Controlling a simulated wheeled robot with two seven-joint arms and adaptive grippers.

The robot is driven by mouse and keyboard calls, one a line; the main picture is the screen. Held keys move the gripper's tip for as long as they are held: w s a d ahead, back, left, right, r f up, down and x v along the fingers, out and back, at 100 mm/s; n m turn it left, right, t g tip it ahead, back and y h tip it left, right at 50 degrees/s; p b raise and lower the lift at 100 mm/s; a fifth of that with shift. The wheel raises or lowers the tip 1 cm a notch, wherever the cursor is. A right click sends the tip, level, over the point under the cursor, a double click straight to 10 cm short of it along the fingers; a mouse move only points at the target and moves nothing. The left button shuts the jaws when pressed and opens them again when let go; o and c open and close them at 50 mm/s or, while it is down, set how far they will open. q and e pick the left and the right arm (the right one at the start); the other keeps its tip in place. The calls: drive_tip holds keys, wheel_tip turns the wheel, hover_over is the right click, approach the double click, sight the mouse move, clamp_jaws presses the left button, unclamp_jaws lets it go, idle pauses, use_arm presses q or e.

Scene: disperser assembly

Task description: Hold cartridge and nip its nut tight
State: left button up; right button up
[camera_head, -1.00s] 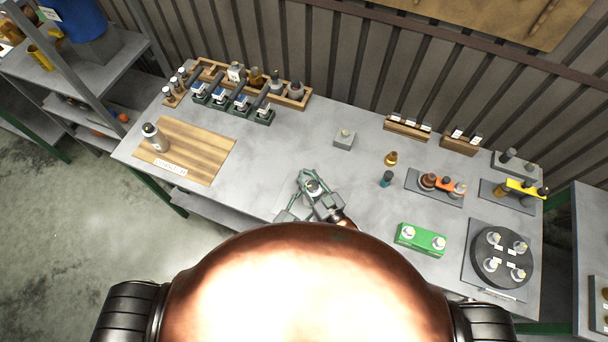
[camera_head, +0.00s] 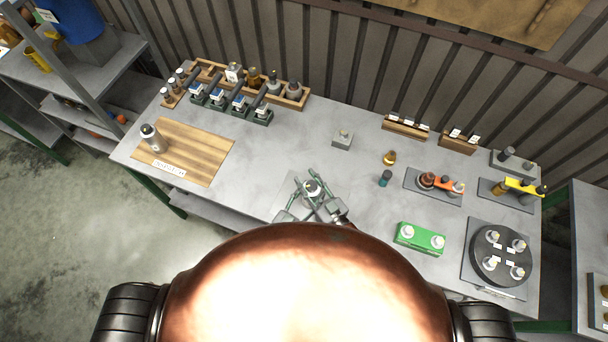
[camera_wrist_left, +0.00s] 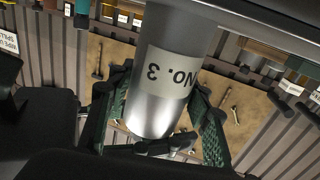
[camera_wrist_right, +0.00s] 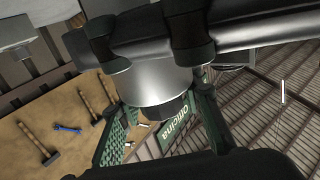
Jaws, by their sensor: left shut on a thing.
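The cartridge (camera_head: 313,187) is a silver cylinder standing upright between both grippers at the front middle of the table. In the left wrist view its label reads NO. 3 (camera_wrist_left: 168,68). My left gripper (camera_head: 298,203) is shut on the cartridge's body, its green-padded fingers (camera_wrist_left: 160,120) on either side. My right gripper (camera_head: 331,192) is beside the cartridge. In the right wrist view its green-padded fingers (camera_wrist_right: 163,125) are apart, with the cartridge's silver body (camera_wrist_right: 150,80) and a dark end piece (camera_wrist_right: 163,108) between or just beyond them. Whether they touch it is unclear.
A wooden board (camera_head: 203,158) with a grey bottle lies left. A small grey block (camera_head: 343,138) stands behind the grippers. A green block (camera_head: 420,238) and a dark round turntable (camera_head: 503,256) are right. Bare table surrounds the grippers.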

sight(315, 191)
drive_tip(key=v, duration=1)
drive_tip(key=shift+w, duration=0.1)
use_arm(q)
drive_tip(key=o, duration=1.7)
drive_tip(key=shift+s, duration=0.1)
